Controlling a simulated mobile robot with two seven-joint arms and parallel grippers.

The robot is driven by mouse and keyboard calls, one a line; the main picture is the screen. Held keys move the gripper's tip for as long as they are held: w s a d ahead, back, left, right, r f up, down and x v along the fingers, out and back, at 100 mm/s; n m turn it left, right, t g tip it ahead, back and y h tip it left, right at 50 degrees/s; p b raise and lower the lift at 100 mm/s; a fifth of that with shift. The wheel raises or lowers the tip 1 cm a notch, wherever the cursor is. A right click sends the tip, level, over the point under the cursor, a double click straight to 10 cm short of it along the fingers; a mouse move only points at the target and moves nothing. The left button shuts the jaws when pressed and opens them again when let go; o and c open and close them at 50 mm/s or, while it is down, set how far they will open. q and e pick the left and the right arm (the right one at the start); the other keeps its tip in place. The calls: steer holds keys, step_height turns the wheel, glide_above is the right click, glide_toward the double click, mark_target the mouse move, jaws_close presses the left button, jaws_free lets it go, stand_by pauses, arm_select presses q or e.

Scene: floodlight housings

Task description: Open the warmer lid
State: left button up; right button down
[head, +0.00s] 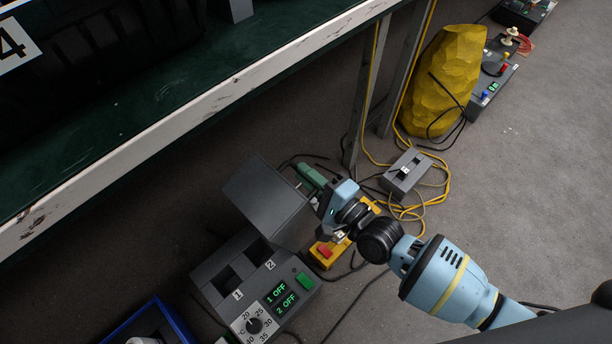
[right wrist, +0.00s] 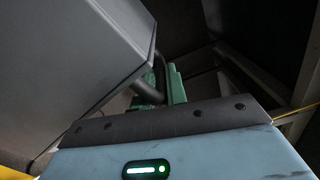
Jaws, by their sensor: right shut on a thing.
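The warmer (head: 217,272) is a grey box on the floor in the head view, with two openings marked 1 and 2. Its display shows both channels OFF. The grey warmer lid (head: 265,197) stands raised and tilted back from the box, leaving the openings uncovered. A green handle-like part (head: 311,174) sits at the lid's right edge. My right gripper (head: 322,192) is shut on the lid there; its fingertips are mostly hidden. In the right wrist view the lid (right wrist: 75,60) fills the left, with the green part (right wrist: 176,85) beyond the gripper body. My left gripper is not in view.
A yellow box with a red button (head: 325,251) lies right of the warmer. A blue crate (head: 150,306) stands at lower left. A bench (head: 200,110) overhangs the upper left.

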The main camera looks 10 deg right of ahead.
steer(key=shift+w+r, duration=0.15)
steer(key=shift+r, duration=0.25)
